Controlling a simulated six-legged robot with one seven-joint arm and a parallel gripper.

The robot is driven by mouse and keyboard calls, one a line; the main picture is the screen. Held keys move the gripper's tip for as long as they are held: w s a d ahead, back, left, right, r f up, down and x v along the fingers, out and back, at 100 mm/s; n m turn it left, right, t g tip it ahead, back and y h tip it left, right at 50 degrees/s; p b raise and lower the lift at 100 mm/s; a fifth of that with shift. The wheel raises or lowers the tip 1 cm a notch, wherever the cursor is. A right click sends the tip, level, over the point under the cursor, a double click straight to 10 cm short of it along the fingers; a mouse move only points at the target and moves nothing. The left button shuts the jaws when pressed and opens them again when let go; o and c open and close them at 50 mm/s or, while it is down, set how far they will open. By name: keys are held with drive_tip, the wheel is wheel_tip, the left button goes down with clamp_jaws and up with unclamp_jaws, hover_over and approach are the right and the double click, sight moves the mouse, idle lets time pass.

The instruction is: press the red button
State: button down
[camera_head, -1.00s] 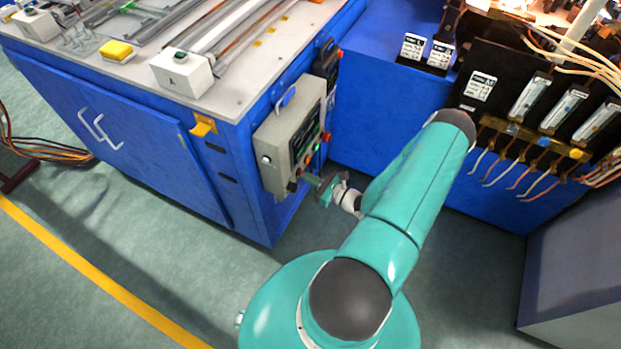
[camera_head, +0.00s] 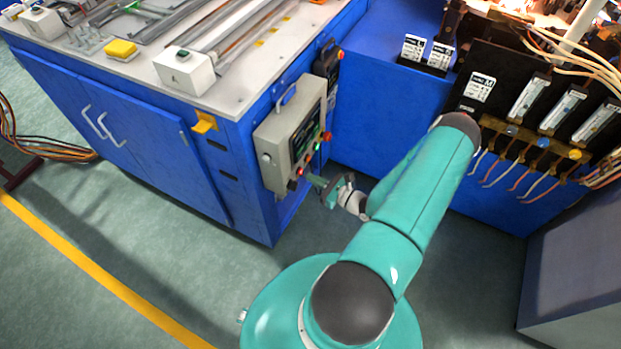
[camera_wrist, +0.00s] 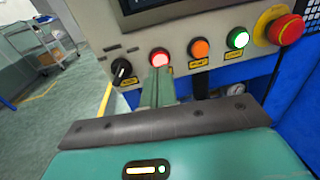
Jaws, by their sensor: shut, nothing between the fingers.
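The red button (camera_wrist: 160,58) is lit on the lower edge of the grey control box (camera_head: 280,160), between a black knob (camera_wrist: 121,70) and an orange button (camera_wrist: 200,47). My gripper (camera_wrist: 159,75) is shut and empty. In the wrist view its fingertips lie just below the red button and overlap its lower edge; I cannot tell whether they touch it. In the head view my gripper (camera_head: 313,181) is at the box's lower right edge, where its tips are small and hard to make out.
A green button (camera_wrist: 237,39) and a larger red mushroom-shaped knob (camera_wrist: 286,29) are to the right on the same panel. The box is fixed to a blue cabinet (camera_head: 130,140). Electrical gear with cables (camera_head: 545,110) stands at the right. Open floor lies at the left.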

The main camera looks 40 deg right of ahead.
drive_tip(key=v, duration=1.1)
drive_tip(key=shift+d, duration=0.15)
idle(0.4)
